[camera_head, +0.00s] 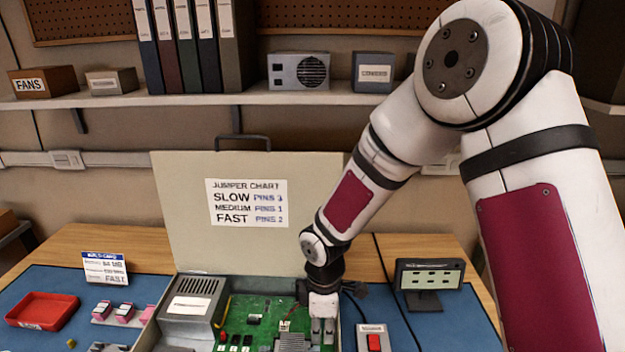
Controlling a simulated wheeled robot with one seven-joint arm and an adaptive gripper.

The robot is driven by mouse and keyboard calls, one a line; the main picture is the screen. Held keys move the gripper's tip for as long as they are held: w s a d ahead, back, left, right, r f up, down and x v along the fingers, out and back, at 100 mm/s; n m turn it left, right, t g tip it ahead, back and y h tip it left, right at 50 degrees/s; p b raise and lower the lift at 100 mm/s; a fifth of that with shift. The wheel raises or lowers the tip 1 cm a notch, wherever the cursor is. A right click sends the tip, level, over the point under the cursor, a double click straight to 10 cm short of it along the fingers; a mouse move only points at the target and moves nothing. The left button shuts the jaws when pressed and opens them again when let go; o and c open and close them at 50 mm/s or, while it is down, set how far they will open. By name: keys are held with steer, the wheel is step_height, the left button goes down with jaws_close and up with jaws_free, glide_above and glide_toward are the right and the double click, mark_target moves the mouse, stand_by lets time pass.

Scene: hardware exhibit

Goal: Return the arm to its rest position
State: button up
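My arm (352,205) reaches down from the upper right into the open computer case (215,190). My gripper (322,332) points down over the right side of the green circuit board (258,312), close to a grey finned block (291,342). Its two fingertips show side by side, small and partly cut by the picture's detail. I cannot tell whether they touch the board or hold anything.
The raised lid carries a jumper chart (246,203). A red switch (374,342) and small monitor (429,284) stand right. A shelf (200,99) with binders runs behind.

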steer(key=s+d+r+m+t+h, duration=0.1)
steer(key=d+r+m, duration=0.35)
steer(key=r, duration=0.45)
steer(key=s+d+r+m+t, duration=0.25)
steer(key=d+r, duration=0.35)
steer(key=r, duration=0.4)
steer(key=s+d+r+m+t, duration=0.1)
steer(key=s+d+r+m, duration=0.2)
steer(key=s+r+m, duration=0.2)
steer(key=s+d+r+m+t+y, duration=0.1)
steer(key=s+d+r+m, duration=0.2)
steer(key=s, duration=0.7)
step_height(320, 180, up, 4)
steer(key=m, duration=0.2)
steer(key=shift+d+f+m, duration=0.15)
steer(key=shift+d+m, duration=0.1)
steer(key=shift+m, duration=0.05)
